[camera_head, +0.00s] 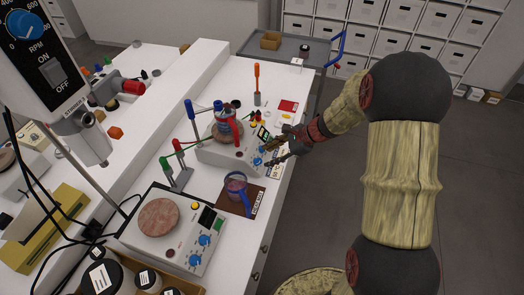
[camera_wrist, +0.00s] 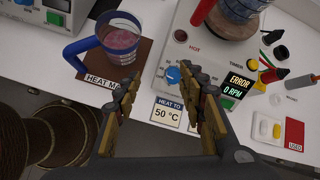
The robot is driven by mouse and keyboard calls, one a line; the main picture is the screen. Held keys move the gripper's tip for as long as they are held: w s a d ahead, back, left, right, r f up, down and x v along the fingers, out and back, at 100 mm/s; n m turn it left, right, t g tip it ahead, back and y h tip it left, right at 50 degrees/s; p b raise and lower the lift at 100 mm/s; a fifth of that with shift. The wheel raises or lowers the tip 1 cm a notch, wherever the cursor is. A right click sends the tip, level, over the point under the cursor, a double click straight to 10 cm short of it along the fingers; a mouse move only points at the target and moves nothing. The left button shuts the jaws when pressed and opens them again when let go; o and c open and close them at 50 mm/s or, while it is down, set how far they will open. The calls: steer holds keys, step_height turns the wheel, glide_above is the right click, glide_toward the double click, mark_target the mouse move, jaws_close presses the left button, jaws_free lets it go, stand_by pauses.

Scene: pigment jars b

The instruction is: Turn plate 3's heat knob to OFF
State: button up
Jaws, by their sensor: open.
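In the wrist view, this plate (camera_wrist: 178,48) shows a blue knob (camera_wrist: 172,76), a HOT lamp and a display (camera_wrist: 236,86) reading ERROR, 0 RPM. The right finger hides part of the panel. A nearer hot plate (camera_head: 150,245) has a bare reddish top and blue knobs (camera_head: 204,240). No plate number is readable.
A blue-handled cup (camera_head: 236,187) stands on a brown card (camera_head: 228,206) beside the far plate. A HEAT TO 50 °C card (camera_wrist: 168,112) lies before it. Floor right is clear.

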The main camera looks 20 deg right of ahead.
mark_target(260, 160)
steer(key=w+f+m, duration=0.1)
steer(key=f, duration=0.2)
steer(key=w+a+f+m+p, duration=0.1)
steer(key=w+f, duration=0.1)
steer(key=f, duration=0.1)
steer(key=w+a+f+m, duration=0.1)
steer(key=w+f, duration=0.1)
steer(key=f, duration=0.1)
steer(key=shift+w+m+t+p, duration=0.15)
steer(key=shift+m+t+p, duration=0.15)
steer(key=shift+t+p, duration=0.1)
steer(key=shift+c, duration=0.9)
steer(key=c, duration=0.8)
jaws_close()
